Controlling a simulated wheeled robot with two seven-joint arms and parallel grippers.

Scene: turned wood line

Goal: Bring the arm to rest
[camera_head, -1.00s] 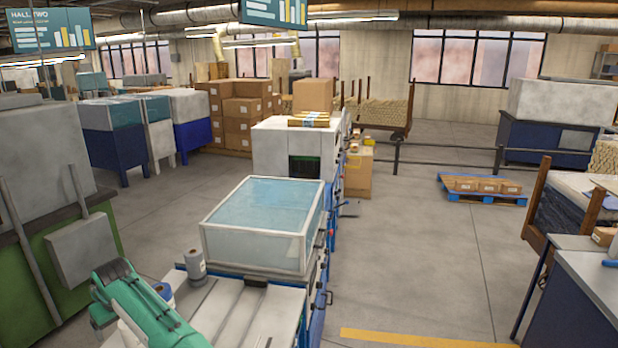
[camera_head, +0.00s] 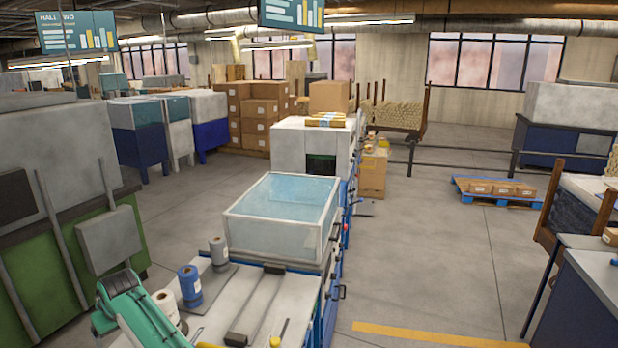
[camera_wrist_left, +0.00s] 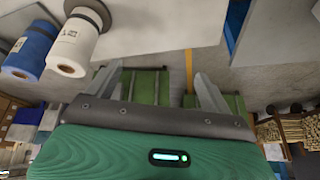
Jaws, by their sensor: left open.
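My left arm, green and dark grey, comes in at the bottom left of the head view, beside the bench with the rolls. In the left wrist view my left gripper (camera_wrist_left: 158,85) shows two grey fingers spread apart, with nothing between them. A white roll (camera_wrist_left: 75,45) and a blue roll (camera_wrist_left: 28,52) are at the upper left of that view, apart from the fingers. My right gripper is in neither view.
The bench (camera_head: 215,300) carries a blue roll (camera_head: 189,286), a white roll (camera_head: 167,306) and a grey roll (camera_head: 218,253). A clear-covered machine (camera_head: 282,240) stands behind. A green machine (camera_head: 75,250) is at left. Floor (camera_head: 430,270) to the right is open.

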